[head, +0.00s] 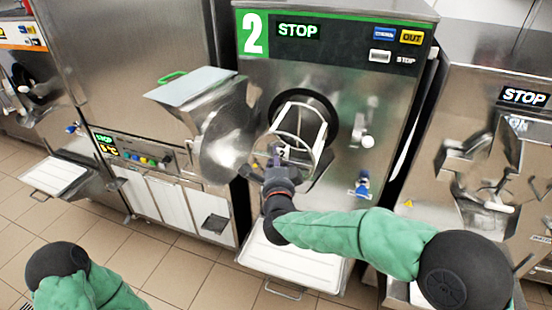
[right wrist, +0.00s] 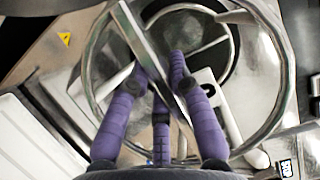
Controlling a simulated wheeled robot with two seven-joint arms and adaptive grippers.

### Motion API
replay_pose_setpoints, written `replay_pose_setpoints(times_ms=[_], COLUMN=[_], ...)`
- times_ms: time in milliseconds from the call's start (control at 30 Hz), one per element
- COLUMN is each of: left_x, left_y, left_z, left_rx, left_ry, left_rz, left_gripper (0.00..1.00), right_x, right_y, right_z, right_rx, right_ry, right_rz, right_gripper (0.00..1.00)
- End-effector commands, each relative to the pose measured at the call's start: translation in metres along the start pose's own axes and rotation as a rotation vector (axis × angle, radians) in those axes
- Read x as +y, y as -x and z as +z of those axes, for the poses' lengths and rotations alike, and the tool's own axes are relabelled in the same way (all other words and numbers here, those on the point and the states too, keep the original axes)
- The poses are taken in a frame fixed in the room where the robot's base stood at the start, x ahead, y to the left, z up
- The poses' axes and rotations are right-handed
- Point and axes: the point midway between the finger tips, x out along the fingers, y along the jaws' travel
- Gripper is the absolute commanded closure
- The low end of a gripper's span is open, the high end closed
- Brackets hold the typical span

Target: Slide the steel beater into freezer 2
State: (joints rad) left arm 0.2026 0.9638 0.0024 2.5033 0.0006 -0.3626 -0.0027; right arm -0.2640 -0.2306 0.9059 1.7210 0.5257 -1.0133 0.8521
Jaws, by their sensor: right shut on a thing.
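Freezer 2 (head: 350,100) stands in the middle of the head view, with a green "2" label and a STOP display. Its round dark barrel opening (right wrist: 222,62) faces me. The steel beater (head: 320,158), a frame with a ring at its near end, is lined up with the opening; its far part appears inside, its ring outside. My right gripper (head: 277,170) is at the ring end. In the right wrist view, the purple fingers (right wrist: 160,78) close around a flat bar of the beater (right wrist: 136,35). My left gripper is out of view.
Freezer 2's steel door with its hopper (head: 222,145) hangs open left of the barrel. A white drip tray (head: 290,258) sits below. Other machines stand left and right, the right one (head: 500,130) also showing STOP. Tiled floor (head: 150,260) is clear at front left.

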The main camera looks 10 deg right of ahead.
Motion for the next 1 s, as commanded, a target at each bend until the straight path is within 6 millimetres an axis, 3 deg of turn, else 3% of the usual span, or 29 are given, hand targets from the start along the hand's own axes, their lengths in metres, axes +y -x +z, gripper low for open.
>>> replay_pose_setpoints(times_ms=[1000], left_x=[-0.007], left_y=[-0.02], left_z=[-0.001], left_rx=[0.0], left_ry=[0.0], left_rz=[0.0], left_gripper=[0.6], right_x=[0.001], right_y=[-0.044], right_z=[-0.018], right_rx=[0.001], right_ry=[0.0], right_rz=[-0.004], right_gripper=[1.0])
